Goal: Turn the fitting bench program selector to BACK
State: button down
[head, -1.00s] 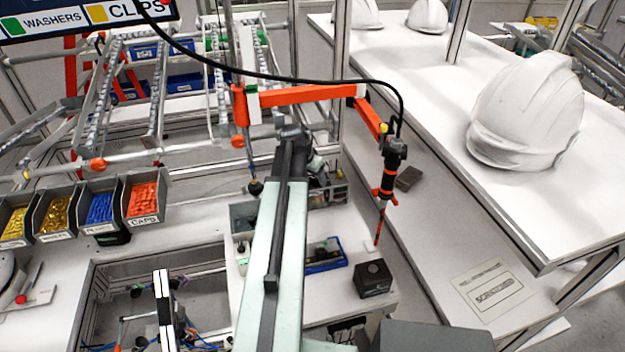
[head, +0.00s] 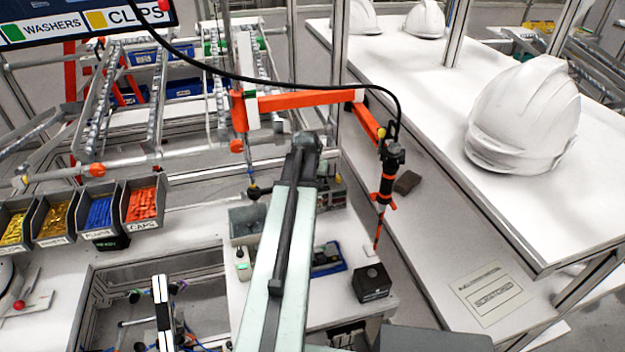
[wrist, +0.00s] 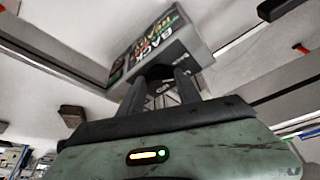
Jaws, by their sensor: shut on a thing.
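In the wrist view, the selector unit is a grey box (wrist: 190,40) with a dark label plate. BACK is readable on it; the other lettering is tilted and partly unreadable. My gripper (wrist: 163,76) reaches up to the face of this box, its two dark fingers shut on the selector knob (wrist: 156,71). The knob is mostly hidden by the fingers, and I cannot tell which word it points to. In the head view, my arm hides the gripper and the knob. A grey panel box (head: 328,190), possibly the same unit, stands behind my arm on the bench (head: 235,290).
A black box with a round top (head: 371,282) and a blue tray (head: 328,262) lie right of my arm. A screwdriver (head: 387,180) hangs from an orange arm (head: 305,100). A white helmet shell (head: 525,115) sits on the right table. Parts bins (head: 100,215) stand left.

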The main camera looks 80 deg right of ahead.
jog(key=shift+w+d, duration=0.15)
jog(key=shift+w, duration=0.05)
jog(key=c, duration=0.8)
grip_release()
jog(key=shift+c, duration=0.2)
jog(key=shift+r, duration=0.1)
jog(key=p+v, duration=0.7)
jog(key=shift+a+r, duration=0.25)
